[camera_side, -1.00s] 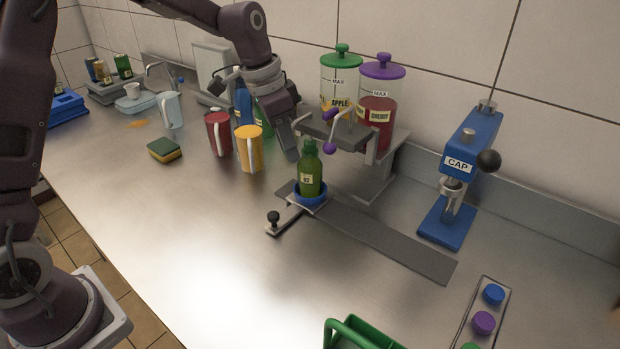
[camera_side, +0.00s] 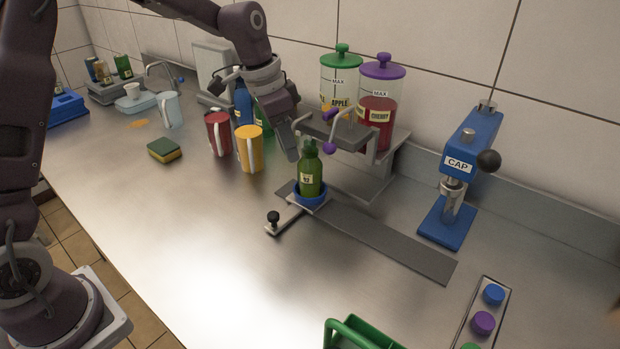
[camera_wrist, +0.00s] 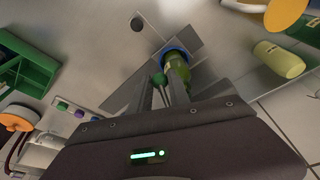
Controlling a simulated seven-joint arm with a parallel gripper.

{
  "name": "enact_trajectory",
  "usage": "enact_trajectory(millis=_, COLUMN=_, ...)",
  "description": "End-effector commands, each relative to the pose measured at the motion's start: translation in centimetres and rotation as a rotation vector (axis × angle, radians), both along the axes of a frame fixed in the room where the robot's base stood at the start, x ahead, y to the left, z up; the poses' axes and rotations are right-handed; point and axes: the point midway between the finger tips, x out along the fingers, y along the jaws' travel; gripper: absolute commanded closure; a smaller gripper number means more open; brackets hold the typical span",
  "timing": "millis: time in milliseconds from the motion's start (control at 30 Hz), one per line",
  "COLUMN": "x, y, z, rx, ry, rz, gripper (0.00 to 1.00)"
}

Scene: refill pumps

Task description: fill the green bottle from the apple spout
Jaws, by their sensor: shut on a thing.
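The green bottle (camera_side: 311,173) stands upright in a blue round holder (camera_side: 311,200) under the dispenser's spouts; it also shows in the wrist view (camera_wrist: 176,68). No level inside it can be made out. The apple dispenser (camera_side: 340,72) has a green lid and a low yellow content. My gripper (camera_side: 297,140) is beside the dispenser, left of and above the bottle. In the wrist view my fingers (camera_wrist: 165,92) are shut at a small green knob (camera_wrist: 158,79), seemingly the apple lever. The side view hides this knob.
The cherry dispenser (camera_side: 378,100) with purple lid stands right of the apple one. A blue CAP press (camera_side: 468,165) stands right. Red (camera_side: 219,133) and yellow (camera_side: 249,148) mugs stand left, near my gripper. A cap tray (camera_side: 484,322) and green crate (camera_side: 360,335) are in front.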

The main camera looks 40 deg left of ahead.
Motion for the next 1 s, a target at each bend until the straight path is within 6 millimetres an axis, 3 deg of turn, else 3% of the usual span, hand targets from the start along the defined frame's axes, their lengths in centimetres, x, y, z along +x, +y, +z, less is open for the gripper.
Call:
enact_trajectory(millis=267, x=-0.2, y=0.0, z=-0.1, rx=0.000, ry=0.008, rz=-0.002, gripper=1.00)
enact_trajectory(millis=667, x=-0.1, y=0.0, z=4.3, rx=0.001, ry=0.002, rz=-0.002, gripper=1.00)
enact_trajectory(millis=700, x=-0.1, y=0.0, z=4.2, rx=0.001, ry=0.004, rz=-0.001, gripper=0.70)
enact_trajectory(millis=800, x=-0.1, y=0.0, z=4.2, rx=0.000, ry=0.003, rz=-0.001, gripper=0.52)
enact_trajectory(millis=1000, x=0.0, y=0.0, z=4.2, rx=0.000, ry=0.001, rz=-0.001, gripper=0.52)
